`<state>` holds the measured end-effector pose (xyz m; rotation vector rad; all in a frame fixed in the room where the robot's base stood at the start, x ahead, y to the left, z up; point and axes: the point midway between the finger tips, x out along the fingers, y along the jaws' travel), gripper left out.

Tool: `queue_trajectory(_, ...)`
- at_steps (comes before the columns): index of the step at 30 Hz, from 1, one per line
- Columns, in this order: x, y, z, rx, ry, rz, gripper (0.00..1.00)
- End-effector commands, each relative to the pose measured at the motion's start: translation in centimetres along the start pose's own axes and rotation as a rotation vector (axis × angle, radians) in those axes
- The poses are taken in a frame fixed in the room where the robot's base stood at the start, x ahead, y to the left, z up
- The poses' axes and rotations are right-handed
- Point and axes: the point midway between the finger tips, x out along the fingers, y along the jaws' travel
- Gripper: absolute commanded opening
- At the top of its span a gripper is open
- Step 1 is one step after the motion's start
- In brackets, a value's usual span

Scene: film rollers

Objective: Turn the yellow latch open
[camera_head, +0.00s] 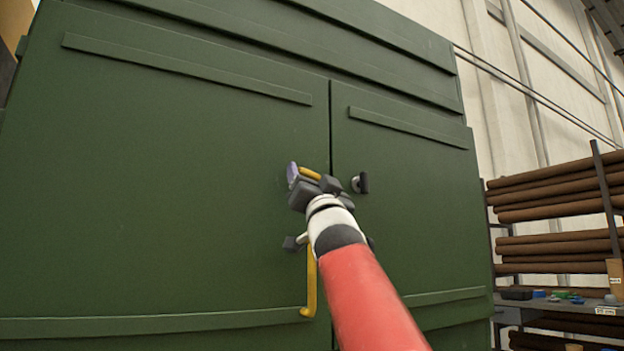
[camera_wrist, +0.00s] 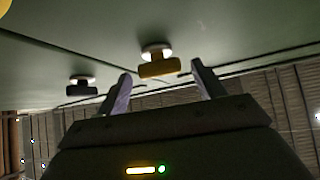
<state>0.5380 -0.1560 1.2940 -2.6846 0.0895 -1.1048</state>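The yellow latch (camera_head: 310,173) is on the left door of the green cabinet (camera_head: 180,170), close to the door seam. It is partly hidden behind my gripper (camera_head: 313,180) in the head view. In the wrist view, the yellow latch (camera_wrist: 158,66) is a short bar on a round white base. My gripper (camera_wrist: 161,72) is open. Its two fingers appear on either side of the latch, with a visible gap on each side. I cannot tell how deep the fingertips reach.
A black latch (camera_head: 360,183) is on the right door, and it also shows in the wrist view (camera_wrist: 82,87). A yellow handle (camera_head: 311,290) is below my gripper, partly behind my arm. A rack of brown rolls (camera_head: 555,190) stands at the right.

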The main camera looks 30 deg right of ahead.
Motion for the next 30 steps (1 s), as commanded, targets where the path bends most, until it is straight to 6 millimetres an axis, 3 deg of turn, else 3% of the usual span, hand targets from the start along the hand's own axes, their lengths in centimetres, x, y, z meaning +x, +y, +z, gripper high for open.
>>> queue_trajectory(1,-0.01,0.00,-0.01,0.000,0.000,0.000,0.62)
queue_trajectory(9,-0.01,0.00,-0.02,0.000,0.000,0.000,0.26)
queue_trajectory(29,-0.01,0.22,-0.12,-0.096,0.002,-0.094,0.26)
queue_trajectory(30,-0.01,0.22,-0.11,-0.096,0.002,-0.094,0.52)
